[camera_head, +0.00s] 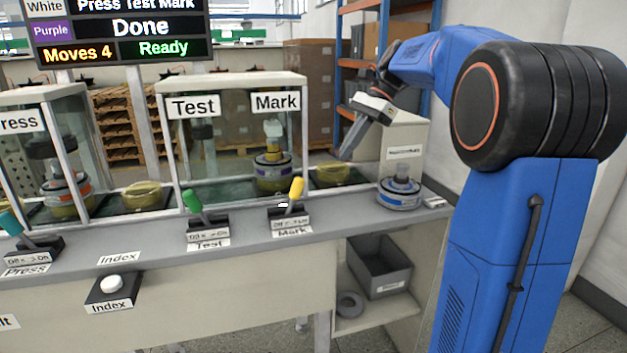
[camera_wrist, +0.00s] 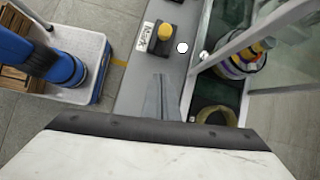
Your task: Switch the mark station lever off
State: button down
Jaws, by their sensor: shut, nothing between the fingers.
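The mark station lever (camera_head: 296,188) has a yellow handle on a dark base above a "Mark" label, on the front ledge of the bench. Its handle leans right, towards the On side of its small plate. In the wrist view the yellow handle (camera_wrist: 164,31) shows at top centre, beyond the fingertips. My gripper (camera_head: 346,153) is shut and empty, raised above the bench to the right of the lever and apart from it. In the wrist view its closed fingers (camera_wrist: 167,98) point towards the ledge.
The green Test lever (camera_head: 192,201) and teal Press lever (camera_head: 11,224) lean left. A glass enclosure (camera_head: 234,83) stands behind the levers, with a motor (camera_head: 272,175) inside under Mark. Another motor (camera_head: 400,192) sits at the right end. The screen (camera_head: 117,30) reads Done, Ready.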

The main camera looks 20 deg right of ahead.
aim_at(293, 199)
dwell(0.3)
jog(key=x, duration=1)
jog(key=shift+s, duration=0.1)
jog(key=shift+s+a+r, duration=0.1)
jog(key=shift+a+r, duration=0.2)
jog(key=shift+a, duration=0.65)
jog(key=shift+a+r, duration=0.3)
jog(key=shift+a, duration=0.6)
